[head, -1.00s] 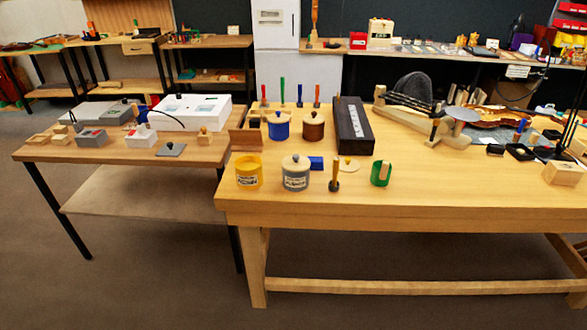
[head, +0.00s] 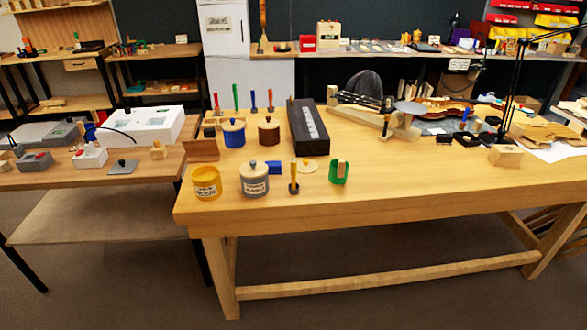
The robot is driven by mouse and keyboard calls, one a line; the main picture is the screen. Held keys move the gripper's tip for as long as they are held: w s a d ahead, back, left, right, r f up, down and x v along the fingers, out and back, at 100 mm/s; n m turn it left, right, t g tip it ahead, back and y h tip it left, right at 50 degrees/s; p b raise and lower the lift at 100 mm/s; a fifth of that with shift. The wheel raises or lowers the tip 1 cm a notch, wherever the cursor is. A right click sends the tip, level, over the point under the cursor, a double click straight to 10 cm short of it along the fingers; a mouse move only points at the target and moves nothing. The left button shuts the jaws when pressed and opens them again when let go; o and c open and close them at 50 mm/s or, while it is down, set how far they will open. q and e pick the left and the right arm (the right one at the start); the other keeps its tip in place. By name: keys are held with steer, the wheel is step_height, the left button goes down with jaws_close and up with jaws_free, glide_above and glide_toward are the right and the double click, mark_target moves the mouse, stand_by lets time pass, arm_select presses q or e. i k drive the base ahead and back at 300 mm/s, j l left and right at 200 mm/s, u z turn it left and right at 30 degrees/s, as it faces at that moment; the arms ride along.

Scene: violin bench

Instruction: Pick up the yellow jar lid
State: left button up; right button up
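The yellow jar (head: 206,185) with a label stands open-topped near the front left corner of the wooden bench. A pale yellowish round lid with a small knob (head: 308,167) lies flat on the bench, between the jar row and the black box. I cannot tell for sure that it belongs to the yellow jar. A grey jar (head: 254,182) with a lid on stands right of the yellow jar. Neither of my grippers is in view.
Lidded blue (head: 234,134) and brown (head: 269,133) jars and a long black box (head: 308,128) are behind. The bench's front centre is bare.

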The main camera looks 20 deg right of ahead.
mark_target(306, 166)
steer(key=i+l+u, duration=0.1)
steer(key=l, duration=0.2)
steer(key=i+l+u, duration=0.2)
steer(key=l, duration=0.45)
steer(key=i+l+u, duration=0.1)
steer(key=i+l, duration=0.15)
steer(key=l, duration=0.1)
